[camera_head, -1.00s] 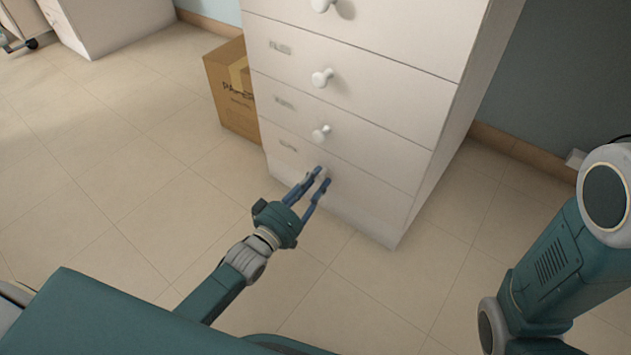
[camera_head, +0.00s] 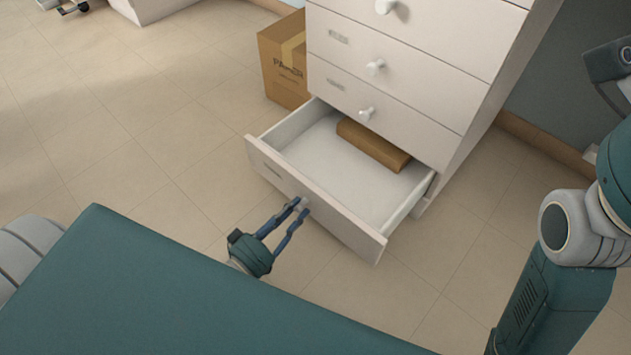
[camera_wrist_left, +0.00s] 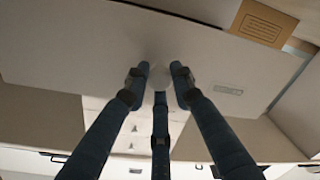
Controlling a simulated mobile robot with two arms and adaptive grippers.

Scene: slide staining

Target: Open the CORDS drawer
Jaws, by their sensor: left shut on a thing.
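The lowest drawer (camera_head: 335,214) of the white cabinet stands well open. A brown flat packet (camera_head: 372,145) lies inside at its back. Its front label (camera_head: 272,170) is too small to read. My left gripper (camera_head: 299,204) is shut on the round white knob of this drawer, outside the front panel. In the left wrist view the fingertips (camera_wrist_left: 160,76) close around the knob, which they partly hide, against the pale drawer front (camera_wrist_left: 90,50). Part of my right arm shows at the right edge; a dark part (camera_head: 608,62) there may be its gripper, but its fingers are unclear.
Closed drawers with white knobs (camera_head: 375,67) rise above the open one. A cardboard box (camera_head: 283,62) marked PAPER stands on the floor left of the cabinet. The tiled floor (camera_head: 130,125) to the left is clear.

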